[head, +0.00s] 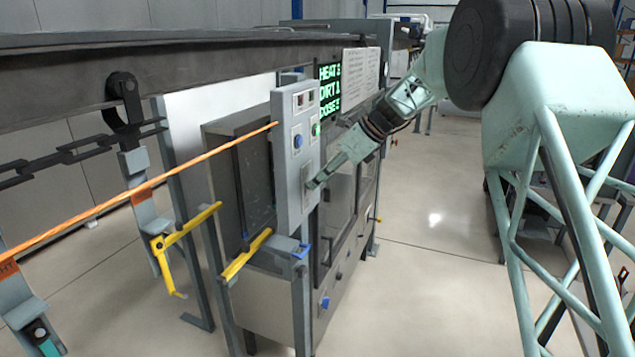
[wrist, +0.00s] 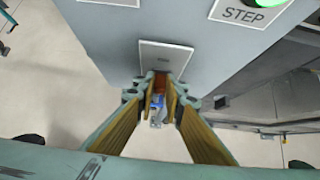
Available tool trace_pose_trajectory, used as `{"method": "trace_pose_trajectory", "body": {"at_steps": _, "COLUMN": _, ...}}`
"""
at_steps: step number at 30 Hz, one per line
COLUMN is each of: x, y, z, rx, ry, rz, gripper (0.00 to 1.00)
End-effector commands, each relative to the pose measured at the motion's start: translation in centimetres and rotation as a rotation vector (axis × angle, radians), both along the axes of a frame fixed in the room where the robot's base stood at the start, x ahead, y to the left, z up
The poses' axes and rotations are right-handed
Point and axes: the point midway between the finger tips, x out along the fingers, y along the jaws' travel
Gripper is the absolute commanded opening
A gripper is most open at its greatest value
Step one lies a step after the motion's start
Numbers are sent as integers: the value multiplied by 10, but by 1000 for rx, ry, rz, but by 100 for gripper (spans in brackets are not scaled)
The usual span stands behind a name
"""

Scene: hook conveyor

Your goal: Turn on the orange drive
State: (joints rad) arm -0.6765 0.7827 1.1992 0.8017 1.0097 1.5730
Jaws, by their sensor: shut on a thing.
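The grey control panel (head: 294,205) stands upright at the middle of the head view, and its face also shows in the wrist view (wrist: 105,40). Low on its face is a pale plate (wrist: 163,56) with a small label that is too small to read. At the plate's lower edge is a small orange part, the orange drive switch (wrist: 160,83). My gripper (head: 314,184) reaches in from the right against the panel. In the wrist view its two fingers (wrist: 160,96) close around the orange part, and their tips hide much of it.
A green lit STEP button (wrist: 262,3) and a blue button (head: 298,141) sit higher on the panel. An orange cord (head: 150,186) runs left from the panel's top. Yellow bars (head: 245,256) stick out below left. Open floor (head: 425,215) lies to the right.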

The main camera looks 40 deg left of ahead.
Motion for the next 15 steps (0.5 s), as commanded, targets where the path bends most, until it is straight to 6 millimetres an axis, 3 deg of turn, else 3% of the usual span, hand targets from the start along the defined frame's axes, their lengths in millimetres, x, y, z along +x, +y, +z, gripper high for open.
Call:
{"method": "trace_pose_trajectory", "body": {"at_steps": 8, "x": 0, "y": 0, "z": 0, "rx": -1, "ry": 0, "rz": 0, "gripper": 0}}
{"method": "trace_pose_trajectory", "body": {"at_steps": 9, "x": 0, "y": 0, "z": 0, "rx": -1, "ry": 0, "rz": 0, "gripper": 12}}
{"method": "trace_pose_trajectory", "body": {"at_steps": 13, "x": 0, "y": 0, "z": 0, "rx": 0, "ry": 0, "rz": 0, "gripper": 24}}
{"method": "trace_pose_trajectory", "body": {"at_steps": 15, "x": 0, "y": 0, "z": 0, "rx": 0, "ry": -1, "rz": 1, "gripper": 24}}
